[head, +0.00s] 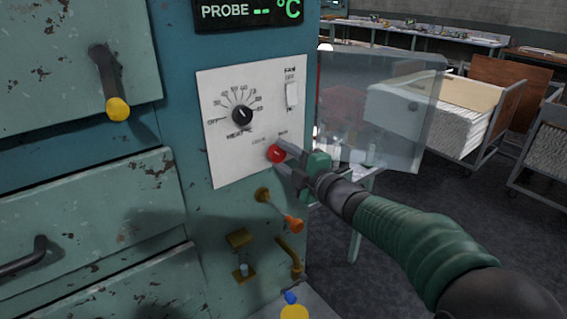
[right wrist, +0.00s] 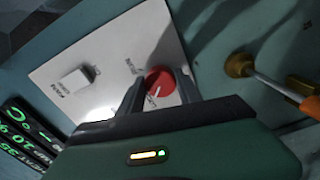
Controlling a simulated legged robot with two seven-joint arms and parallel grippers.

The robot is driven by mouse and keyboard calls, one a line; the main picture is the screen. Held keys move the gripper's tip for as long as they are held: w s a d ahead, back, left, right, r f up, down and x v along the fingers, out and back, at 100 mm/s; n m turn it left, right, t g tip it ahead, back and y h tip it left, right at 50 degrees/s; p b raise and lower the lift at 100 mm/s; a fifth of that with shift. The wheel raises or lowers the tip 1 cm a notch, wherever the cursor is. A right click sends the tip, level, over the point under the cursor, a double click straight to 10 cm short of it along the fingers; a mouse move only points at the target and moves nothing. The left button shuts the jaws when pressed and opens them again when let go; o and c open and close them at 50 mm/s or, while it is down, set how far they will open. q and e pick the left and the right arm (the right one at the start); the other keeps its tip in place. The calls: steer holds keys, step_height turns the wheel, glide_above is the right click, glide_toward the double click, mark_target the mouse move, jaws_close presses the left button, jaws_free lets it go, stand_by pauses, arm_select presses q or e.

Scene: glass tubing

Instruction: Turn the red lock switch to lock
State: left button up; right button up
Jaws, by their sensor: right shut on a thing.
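The red lock switch (head: 276,153) is a round red knob at the lower right of a white control panel (head: 225,160). Small lettering is printed around it. My right gripper (head: 281,157) is at the knob, its two fingers on either side of it and shut on it. In the right wrist view the red knob (right wrist: 160,85) sits between the fingertips, with a white pointer line running toward its lower left. The wrist view lettering is too blurred to read surely. My left gripper is not in view.
A black heat dial (head: 242,114) and a white fan switch (head: 291,94) are on the same panel. A clear open cover (head: 378,110) stands right of it. Below are an orange-handled valve (head: 292,223) and brass fittings (head: 240,238).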

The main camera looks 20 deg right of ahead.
steer(key=shift+a+f, duration=0.1)
steer(key=shift+f, duration=0.15)
steer(key=o, duration=1.1)
steer(key=shift+c, duration=0.2)
steer(key=o, duration=0.3)
steer(key=shift+r, duration=0.1)
steer(key=p+v, duration=0.1)
steer(key=v, duration=1.5)
steer(key=shift+s, duration=0.35)
steer(key=shift+d, duration=0.2)
